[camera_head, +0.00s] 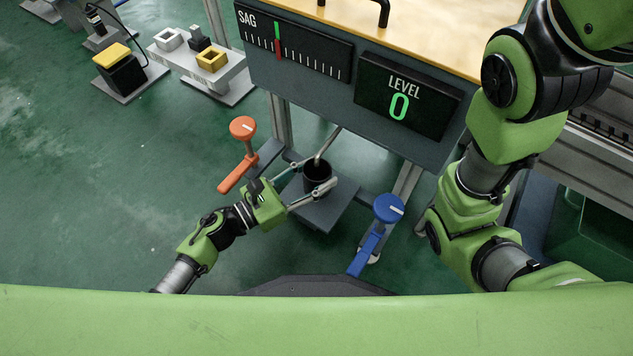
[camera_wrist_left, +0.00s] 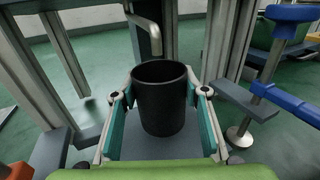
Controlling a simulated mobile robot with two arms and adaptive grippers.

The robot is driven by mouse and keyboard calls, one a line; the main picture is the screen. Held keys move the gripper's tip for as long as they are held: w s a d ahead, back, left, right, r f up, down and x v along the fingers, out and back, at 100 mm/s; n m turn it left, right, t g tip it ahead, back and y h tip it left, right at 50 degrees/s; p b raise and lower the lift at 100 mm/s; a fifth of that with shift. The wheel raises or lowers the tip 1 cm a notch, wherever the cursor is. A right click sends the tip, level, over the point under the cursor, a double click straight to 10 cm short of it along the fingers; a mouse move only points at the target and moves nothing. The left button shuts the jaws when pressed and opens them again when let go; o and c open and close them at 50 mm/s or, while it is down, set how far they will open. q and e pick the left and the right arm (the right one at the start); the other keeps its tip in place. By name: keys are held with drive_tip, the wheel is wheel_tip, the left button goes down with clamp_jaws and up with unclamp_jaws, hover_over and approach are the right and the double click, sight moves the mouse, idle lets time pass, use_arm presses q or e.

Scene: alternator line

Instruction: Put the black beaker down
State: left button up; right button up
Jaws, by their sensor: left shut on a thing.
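The black beaker (camera_head: 317,173) is upright over a grey plate (camera_head: 322,213), below a bent metal spout (camera_head: 327,146). My left gripper (camera_head: 312,188) has a finger on each side of the beaker and is shut on it. In the left wrist view the beaker (camera_wrist_left: 163,97) stands between the two teal-padded fingers, with the spout (camera_wrist_left: 149,32) just behind its rim. I cannot tell whether its base touches the plate (camera_wrist_left: 140,147). My right arm shows at the right of the head view, but its gripper is out of view.
An orange-handled lever (camera_head: 240,155) stands left of the plate, and a blue-handled lever (camera_head: 376,232) stands right of it. A panel with a SAG gauge (camera_head: 292,42) and a LEVEL display (camera_head: 405,95) reading 0 hangs above. Green floor is open at the left.

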sight(306, 188)
use_arm(q)
drive_tip(key=shift+f+b, duration=0.9)
drive_tip(key=shift+f, duration=0.5)
drive_tip(key=shift+f, duration=0.15)
drive_tip(key=o, duration=1.1)
drive_tip(key=shift+o, duration=0.2)
